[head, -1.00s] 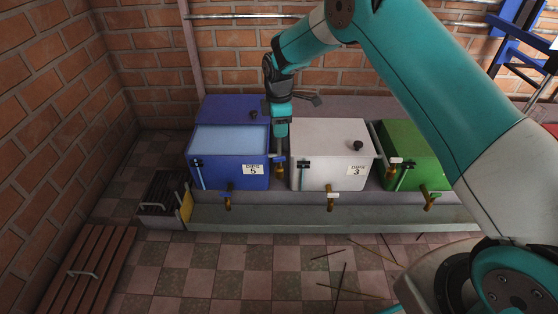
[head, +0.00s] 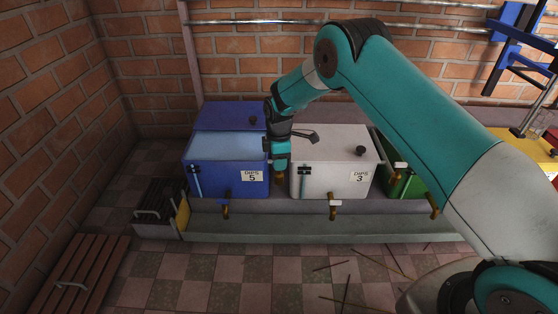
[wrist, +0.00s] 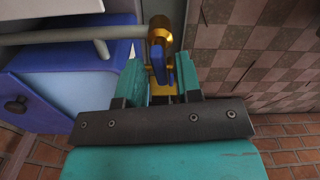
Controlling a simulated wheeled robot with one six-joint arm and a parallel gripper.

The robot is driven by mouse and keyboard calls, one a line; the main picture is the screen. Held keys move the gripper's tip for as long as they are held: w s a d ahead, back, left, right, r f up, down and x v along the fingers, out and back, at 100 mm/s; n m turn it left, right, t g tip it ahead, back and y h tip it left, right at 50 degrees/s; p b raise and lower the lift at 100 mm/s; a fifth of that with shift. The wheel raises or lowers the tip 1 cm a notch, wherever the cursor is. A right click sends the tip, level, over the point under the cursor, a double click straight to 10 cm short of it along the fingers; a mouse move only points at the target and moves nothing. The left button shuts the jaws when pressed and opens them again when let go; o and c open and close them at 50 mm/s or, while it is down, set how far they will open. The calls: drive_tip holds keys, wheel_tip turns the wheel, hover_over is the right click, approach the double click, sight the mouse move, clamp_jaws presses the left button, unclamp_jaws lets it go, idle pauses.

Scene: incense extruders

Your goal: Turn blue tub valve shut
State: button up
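The blue tub (head: 215,180), labelled DIPS 5, stands at the left of the row. A brass valve with a blue handle (wrist: 159,63) sits on a pale pipe (wrist: 100,38) in the wrist view. My gripper (head: 280,168) points down at the gap between the blue and white tubs and hides most of this valve in the head view. In the wrist view my gripper (wrist: 164,75) has its two teal fingers apart, one on each side of the blue handle. Contact with the handle cannot be made out. A second brass valve (head: 226,208) is low on the blue tub's front.
The white tub (head: 333,178), labelled DIPS 3, stands close on the right, with a green tub (head: 408,187) beyond. A grey ledge (head: 290,230) runs along the front. A dark crate (head: 158,200) stands at the left. Thin sticks lie on the tiled floor.

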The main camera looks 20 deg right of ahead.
clamp_jaws()
drive_tip(key=shift+r+m+p, duration=0.25)
drive_tip(key=shift+m+p, duration=0.15)
drive_tip(key=shift+p, duration=0.55)
drive_tip(key=shift+f+m+p, duration=0.25)
drive_tip(key=shift+m+p, duration=0.25)
drive_tip(key=shift+m, duration=0.2)
drive_tip(key=shift+o, duration=1.1)
unclamp_jaws()
